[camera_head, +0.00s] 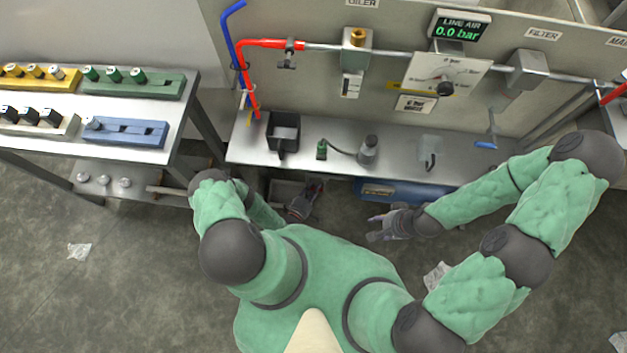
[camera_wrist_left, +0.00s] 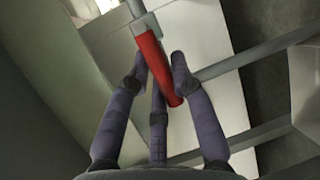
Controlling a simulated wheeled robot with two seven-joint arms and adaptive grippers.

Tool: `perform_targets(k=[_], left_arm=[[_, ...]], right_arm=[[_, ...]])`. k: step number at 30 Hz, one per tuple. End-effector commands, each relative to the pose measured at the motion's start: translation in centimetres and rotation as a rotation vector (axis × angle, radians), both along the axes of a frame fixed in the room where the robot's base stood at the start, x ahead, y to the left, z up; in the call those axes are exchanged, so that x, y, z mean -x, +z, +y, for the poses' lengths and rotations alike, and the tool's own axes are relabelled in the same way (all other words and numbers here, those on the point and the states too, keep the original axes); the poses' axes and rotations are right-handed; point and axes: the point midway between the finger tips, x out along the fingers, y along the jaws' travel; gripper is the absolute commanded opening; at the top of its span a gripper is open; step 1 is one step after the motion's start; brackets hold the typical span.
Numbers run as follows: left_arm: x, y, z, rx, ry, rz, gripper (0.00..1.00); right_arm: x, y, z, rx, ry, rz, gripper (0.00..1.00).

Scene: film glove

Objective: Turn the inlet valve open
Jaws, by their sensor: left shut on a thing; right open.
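In the left wrist view a red lever handle (camera_wrist_left: 151,56) lies between the fingers of my left gripper (camera_wrist_left: 160,72), which is shut on it. The handle runs from a pale metal fitting at the top down between the fingers, slightly slanted. In the head view my left gripper (camera_head: 307,199) is low at the front edge of the bench; a small reddish patch shows there, but the valve body is hidden. My right gripper (camera_head: 382,228) is open and empty, in front of a blue cylinder. The line air display (camera_head: 460,28) reads 0.0 bar.
The metal bench (camera_head: 330,165) carries a black bin (camera_head: 284,131) and a grey device with a cable (camera_head: 368,149). The blue cylinder (camera_head: 420,191) lies under it. A rack table (camera_head: 30,155) stands at left. A pipe with a gauge panel (camera_head: 442,78) runs along the back.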

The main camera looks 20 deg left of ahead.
Motion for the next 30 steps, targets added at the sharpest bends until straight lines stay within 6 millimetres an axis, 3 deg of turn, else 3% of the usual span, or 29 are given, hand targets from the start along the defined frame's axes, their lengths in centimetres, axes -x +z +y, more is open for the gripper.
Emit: perform_targets(k=[3, 4, 6, 7, 20, 30], left_arm=[[-0.1, -0.1, 0.1, -0.003, -0.001, 0.002, 0.00], [-0.1, -0.1, 0.1, -0.003, -0.001, 0.002, 0.26], [-0.1, -0.1, 0.1, -0.003, -0.001, 0.002, 0.45], [-0.1, -0.1, 0.1, -0.003, 0.000, 0.002, 0.48], [0.6, 0.0, 0.2, -0.002, 0.002, 0.003, 0.48], [5.2, 0.8, 0.8, 0.000, 0.005, 0.004, 0.48]], right_arm=[[0.0, 0.0, 0.0, 0.000, 0.000, 0.000, 0.48], [0.0, 0.0, 0.0, 0.000, 0.000, 0.000, 0.48], [0.0, 0.0, 0.0, 0.000, 0.000, 0.000, 0.48], [0.0, 0.0, 0.0, 0.000, 0.000, 0.000, 0.48], [0.0, 0.0, 0.0, 0.000, 0.000, 0.000, 0.48], [0.0, 0.0, 0.0, 0.000, 0.000, 0.000, 0.48]])
